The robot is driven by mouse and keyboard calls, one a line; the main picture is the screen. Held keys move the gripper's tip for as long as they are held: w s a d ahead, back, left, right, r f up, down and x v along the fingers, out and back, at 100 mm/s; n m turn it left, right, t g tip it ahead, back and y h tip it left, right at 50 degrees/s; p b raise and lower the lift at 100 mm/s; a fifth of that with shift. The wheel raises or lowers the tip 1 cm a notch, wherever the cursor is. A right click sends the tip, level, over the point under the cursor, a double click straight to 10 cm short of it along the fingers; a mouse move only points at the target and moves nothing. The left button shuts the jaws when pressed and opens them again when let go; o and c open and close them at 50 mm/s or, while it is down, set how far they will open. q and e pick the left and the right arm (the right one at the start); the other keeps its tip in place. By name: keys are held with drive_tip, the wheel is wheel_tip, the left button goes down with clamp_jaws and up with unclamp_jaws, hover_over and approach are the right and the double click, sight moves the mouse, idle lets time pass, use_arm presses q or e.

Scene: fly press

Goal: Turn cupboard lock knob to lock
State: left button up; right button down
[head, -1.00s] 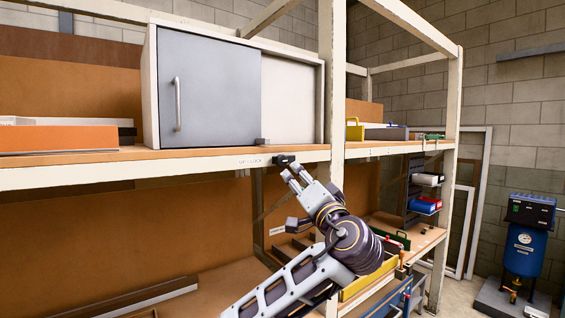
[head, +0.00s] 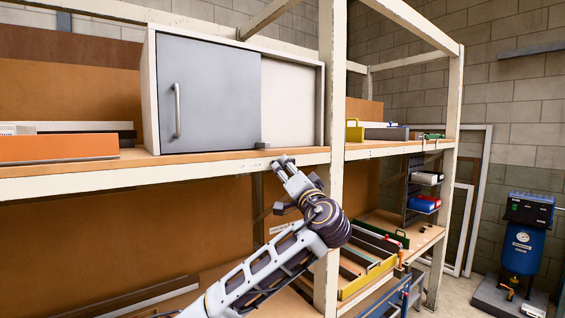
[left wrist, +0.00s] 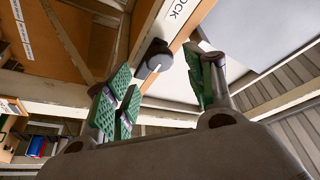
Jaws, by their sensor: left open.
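The cupboard (head: 210,92), with a grey sliding door and a pale panel, stands on the upper shelf. In the left wrist view a dark knob with a grey rounded end (left wrist: 158,56) sits at the shelf edge beside a white label reading "LOCK" (left wrist: 178,14). My left gripper (head: 284,163) is at the shelf's front edge, below the cupboard's right part, and hides most of the knob in the head view. Its green-padded fingers (left wrist: 162,82) are apart, and the knob appears between them, closer to the left pads. Contact cannot be told. My right gripper is out of view.
The shelf edge (head: 120,180) runs across above my left arm, and a white upright post (head: 332,100) stands just right of the gripper. A yellow tray (head: 368,279) lies on the lower shelf. A blue machine (head: 524,240) stands at far right.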

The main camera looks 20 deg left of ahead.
sight(282, 165)
use_arm(q)
drive_tip(key=p+x, duration=0.1)
drive_tip(key=x, duration=0.3)
drive_tip(key=shift+w+a+r, duration=0.15)
drive_tip(key=shift+w+a, duration=0.15)
drive_tip(key=shift+w+a+p, duration=0.15)
drive_tip(key=shift+w+p, duration=0.15)
drive_tip(key=shift+p, duration=0.05)
drive_tip(key=shift+c, duration=0.4)
clamp_jaws()
